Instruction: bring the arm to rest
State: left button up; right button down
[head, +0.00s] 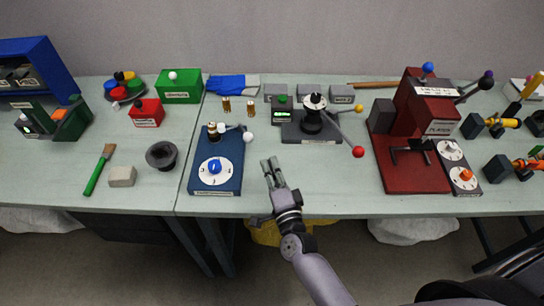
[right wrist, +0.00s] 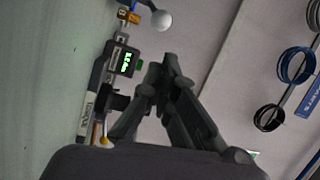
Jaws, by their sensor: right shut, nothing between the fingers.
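My right gripper (head: 273,172) is over the front of the table, in the gap between the blue dial unit (head: 216,178) and the red press (head: 410,165). It holds nothing. In the right wrist view its fingers (right wrist: 165,68) meet at the tips and are shut. The right arm comes in from the bottom of the head view. My left gripper is in neither view.
A grey station with a black hub and a red-knobbed lever (head: 357,151) stands behind the gripper to the right. Small brass tubes (head: 226,104) stand behind the blue unit. A dark cup (head: 161,154) is at left. The tabletop (head: 325,190) right of the gripper is clear.

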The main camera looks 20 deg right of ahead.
jog(key=shift+s, duration=0.25)
jog(key=shift+a, duration=0.15)
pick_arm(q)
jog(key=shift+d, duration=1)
